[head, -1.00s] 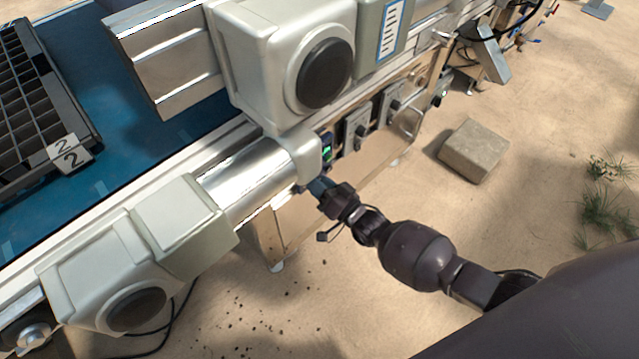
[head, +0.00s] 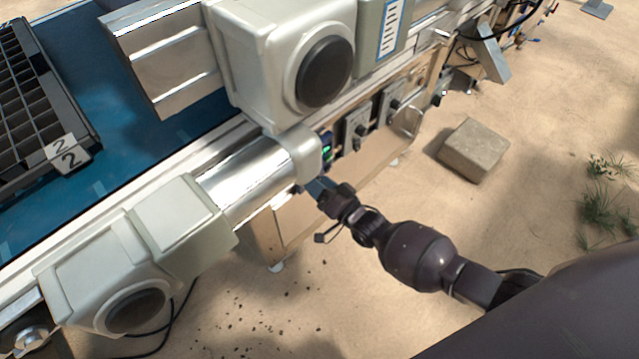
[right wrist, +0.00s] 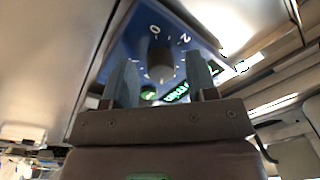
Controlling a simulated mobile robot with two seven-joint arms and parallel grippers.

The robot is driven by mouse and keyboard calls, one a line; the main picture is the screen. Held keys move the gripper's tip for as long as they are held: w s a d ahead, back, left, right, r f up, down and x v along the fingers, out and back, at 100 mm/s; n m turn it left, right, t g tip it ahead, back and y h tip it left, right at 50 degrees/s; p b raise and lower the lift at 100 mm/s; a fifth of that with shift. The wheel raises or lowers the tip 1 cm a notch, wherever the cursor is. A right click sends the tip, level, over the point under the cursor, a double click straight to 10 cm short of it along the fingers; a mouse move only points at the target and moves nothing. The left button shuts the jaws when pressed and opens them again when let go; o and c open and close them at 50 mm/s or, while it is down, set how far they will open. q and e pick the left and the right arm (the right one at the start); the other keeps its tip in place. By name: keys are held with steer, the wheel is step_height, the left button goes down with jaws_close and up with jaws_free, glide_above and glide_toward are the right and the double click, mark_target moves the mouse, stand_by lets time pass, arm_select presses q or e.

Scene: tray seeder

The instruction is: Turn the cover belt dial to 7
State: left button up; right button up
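The cover belt dial is a dark round knob (right wrist: 160,62) on a blue panel (right wrist: 125,48) with white numerals and tick marks; a 0 and a 2 are readable. A green lit display (right wrist: 176,93) sits beside it. My right gripper (right wrist: 161,59) is open, one finger on each side of the knob in the picture, with gaps visible; contact cannot be told. In the head view my right gripper (head: 322,189) is beside the machine's side, below the small green-lit panel (head: 326,150). The knob is hidden there. My left gripper is out of view.
A large pale housing with a black round cap (head: 324,72) overhangs the panel. Grey control boxes (head: 356,130) follow to the right. A seed tray (head: 72,158) lies on the blue belt (head: 130,150). A stone block (head: 473,150) rests on the sandy ground.

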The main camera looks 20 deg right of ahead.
steer(key=shift+s, duration=0.1)
arm_select(q)
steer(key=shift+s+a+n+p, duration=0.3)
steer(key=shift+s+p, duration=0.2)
steer(key=shift+p, duration=0.4)
arm_select(e)
steer(key=v, duration=1)
steer(key=shift+s, duration=0.3)
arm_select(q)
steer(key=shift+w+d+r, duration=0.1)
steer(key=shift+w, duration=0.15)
arm_select(e)
steer(key=shift+d+r, duration=0.1)
